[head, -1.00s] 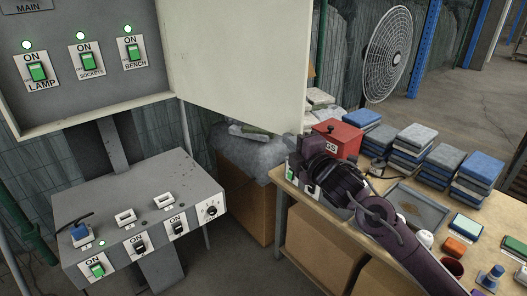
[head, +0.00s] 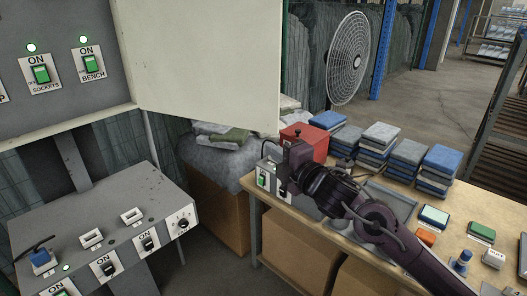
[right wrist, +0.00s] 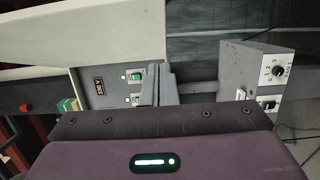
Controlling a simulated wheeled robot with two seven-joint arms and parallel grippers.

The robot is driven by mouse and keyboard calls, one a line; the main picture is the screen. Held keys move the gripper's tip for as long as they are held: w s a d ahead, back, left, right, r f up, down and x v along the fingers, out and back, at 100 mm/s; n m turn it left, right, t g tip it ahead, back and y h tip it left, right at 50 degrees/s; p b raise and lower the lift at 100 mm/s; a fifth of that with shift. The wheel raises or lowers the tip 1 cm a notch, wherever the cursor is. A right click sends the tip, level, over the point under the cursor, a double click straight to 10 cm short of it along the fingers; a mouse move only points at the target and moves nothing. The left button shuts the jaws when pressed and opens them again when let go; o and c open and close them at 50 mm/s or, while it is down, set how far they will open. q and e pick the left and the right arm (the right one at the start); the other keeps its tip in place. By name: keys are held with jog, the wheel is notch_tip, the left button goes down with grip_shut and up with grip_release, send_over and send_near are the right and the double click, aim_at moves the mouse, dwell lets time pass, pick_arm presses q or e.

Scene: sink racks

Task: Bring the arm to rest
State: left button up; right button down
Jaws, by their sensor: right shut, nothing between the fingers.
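My right arm, dark purple and black, comes in from the lower right of the head view. Its gripper (head: 285,172) is at the left end of the workbench, in front of the red box (head: 304,143) and beside a small grey switch box (head: 266,178). In the right wrist view the right gripper's fingers (right wrist: 167,86) are together, with nothing seen between them. They point toward the grey panel with lit green switches (right wrist: 108,88). My left gripper is not in view.
The cabinet's open door (head: 210,65) hangs left of the gripper. A grey control console (head: 100,215) stands lower left. The wooden bench (head: 345,240) carries a grey tray (head: 395,200), stacked blue and grey pads (head: 405,158) and small coloured items. A fan (head: 348,58) stands behind.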

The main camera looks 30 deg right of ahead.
jog(key=shift+s+d, duration=0.15)
jog(key=shift+s, duration=1)
